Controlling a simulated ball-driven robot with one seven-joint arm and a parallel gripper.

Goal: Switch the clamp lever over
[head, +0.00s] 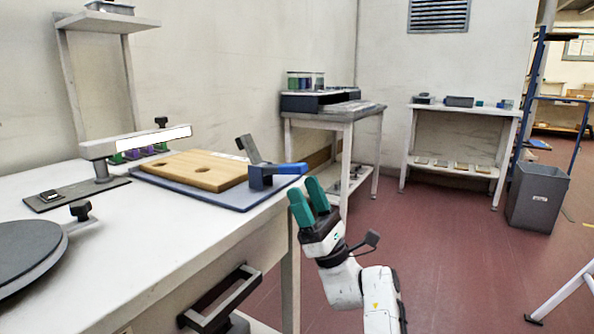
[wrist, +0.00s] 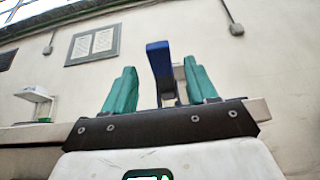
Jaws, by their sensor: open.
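The clamp stands at the right edge of a blue base plate (head: 215,201) on the workbench. Its blue lever (head: 280,171) points right, out past the bench edge, and a grey bar (head: 249,148) slants up beside it. My gripper (head: 305,187) has teal fingers, spread apart and empty, just right of and slightly below the lever's end. In the wrist view the blue lever (wrist: 160,60) shows between the two fingertips and beyond them, nearer the right finger. I cannot tell whether it touches a finger.
A dark round disc (head: 27,255) is at the bench's front left. A drawer handle (head: 222,300) sticks out below.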

